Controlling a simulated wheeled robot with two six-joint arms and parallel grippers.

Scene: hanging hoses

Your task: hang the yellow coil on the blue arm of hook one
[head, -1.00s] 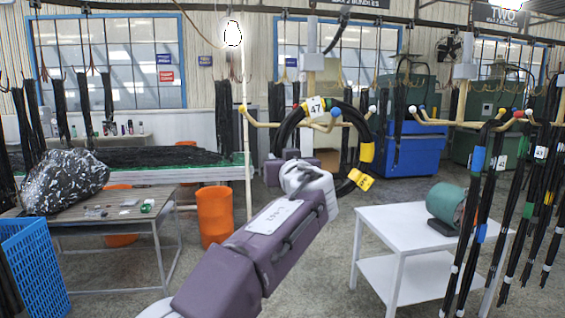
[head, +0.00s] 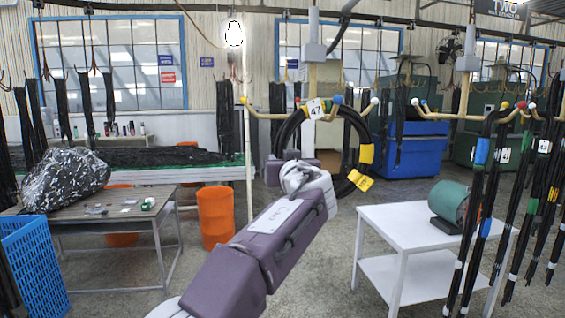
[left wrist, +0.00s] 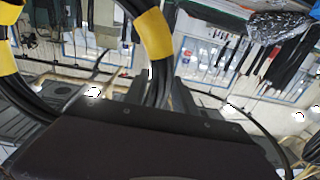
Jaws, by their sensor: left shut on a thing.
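The yellow coil is a black hose ring with yellow bands (head: 366,153), hanging upright near the middle of the head view. A white tag marked 47 (head: 314,108) shows at its top. My left gripper (left wrist: 157,92) is shut on the coil's black strands; in the head view my wrist hides its fingers. Hook one (head: 312,48) has yellow arms with coloured ball tips. Its blue-tipped arm (head: 337,99) overlaps the coil's top edge in the picture. I cannot tell whether the coil rests on it. My right gripper is out of view.
A white table (head: 385,215) with a green roll (head: 449,200) stands at the right. An orange bin (head: 215,218) and a blue crate (head: 32,265) are at the left.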

